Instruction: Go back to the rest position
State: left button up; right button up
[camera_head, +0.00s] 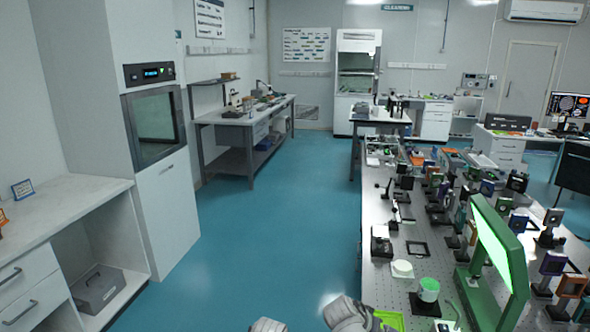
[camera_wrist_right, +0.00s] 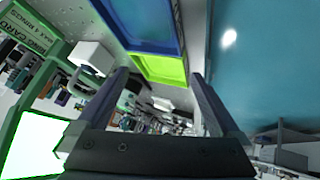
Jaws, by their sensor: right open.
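My right gripper (camera_wrist_right: 158,78) shows in the right wrist view, with its two dark fingers spread apart and nothing between them. A bright green tray (camera_wrist_right: 160,69) and a blue tray (camera_wrist_right: 135,22) lie beyond the fingertips in that view. In the head view, two grey arm parts of mine reach in at the bottom middle, and no jaws can be made out on them. The right one is close to the left edge of the optical table (camera_head: 386,280). My left gripper is not in view.
The table holds a green-framed glowing panel (camera_head: 497,247), a green and white round pot (camera_head: 428,290), a white disc (camera_head: 402,268) and several optical mounts. A white counter (camera_head: 70,200) stands at the left. The blue floor (camera_head: 260,220) between them is clear.

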jog(key=s+a+f+n+g+y, duration=0.2)
jog(key=s+a+n, duration=0.2)
jog(key=s+a, duration=0.3)
jog(key=s+a+f+n+g+y+p, duration=0.1)
jog(key=s+a+n, duration=0.4)
jog(key=a, duration=0.5)
jog(key=s+f+g+y, duration=0.1)
jog(key=s+g+y, duration=0.1)
jog(key=shift+n+y, duration=0.3)
